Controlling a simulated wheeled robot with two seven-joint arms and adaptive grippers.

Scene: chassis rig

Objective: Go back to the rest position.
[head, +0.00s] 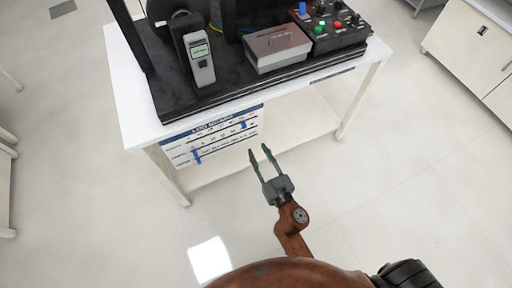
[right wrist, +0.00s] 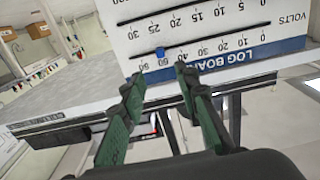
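My right gripper (head: 262,154) is in the middle of the head view, in front of the white table (head: 127,97). Its two green fingers are apart with nothing between them. In the right wrist view the gripper (right wrist: 160,78) also shows open and empty, with the log board (right wrist: 215,35) beyond its fingertips. The log board (head: 211,136) is a white panel with a blue title strip and blue sliders, at the table's front edge. I cannot tell the exact gap between the fingertips and the board. My left gripper is not in view.
On the table's black base stand a grey handheld meter (head: 200,62), a lidded box (head: 276,46) and a control box (head: 335,27) with coloured buttons. White cabinets (head: 475,45) stand at the right. The floor (head: 400,170) right of my arm is clear.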

